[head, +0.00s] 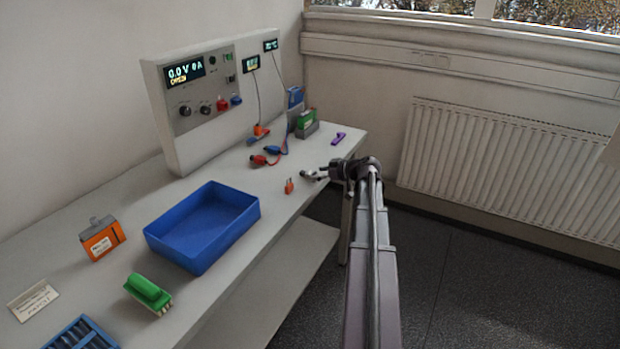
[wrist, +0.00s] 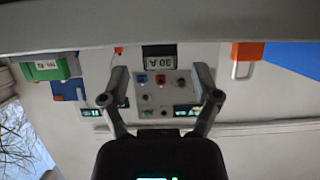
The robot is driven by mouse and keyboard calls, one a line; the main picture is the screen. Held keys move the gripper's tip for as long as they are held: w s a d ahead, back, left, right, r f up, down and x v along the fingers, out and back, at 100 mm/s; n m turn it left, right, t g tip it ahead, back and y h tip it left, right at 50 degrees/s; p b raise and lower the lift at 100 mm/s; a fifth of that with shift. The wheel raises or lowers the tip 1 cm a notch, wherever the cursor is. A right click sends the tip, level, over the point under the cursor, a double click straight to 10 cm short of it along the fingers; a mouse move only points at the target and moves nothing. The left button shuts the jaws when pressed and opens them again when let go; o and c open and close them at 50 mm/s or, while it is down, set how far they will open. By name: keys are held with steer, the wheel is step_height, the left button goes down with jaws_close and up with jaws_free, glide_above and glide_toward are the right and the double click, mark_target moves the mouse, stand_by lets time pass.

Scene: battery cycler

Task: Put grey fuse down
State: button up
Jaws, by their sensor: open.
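My gripper (head: 312,175) is at the table's right edge in the head view. In the wrist view its fingers (wrist: 160,75) are spread wide. A small dark grey block (wrist: 157,58) with a pale "30 A" label, likely the grey fuse, shows between the fingertips. There is a gap on each side, and neither finger touches it. I cannot pick out a grey fuse in the head view. A small orange-red piece (head: 289,186) stands on the table (head: 307,194) just left of my fingertips.
The power panel (head: 210,85) stands at the back. Red and blue clips (head: 265,158), a green battery (head: 306,122) and a purple piece (head: 338,138) lie beyond.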

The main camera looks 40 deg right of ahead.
mark_target(314, 173)
steer(key=shift+b+x, duration=0.45)
steer(key=shift+x, duration=1.15)
jaws_close()
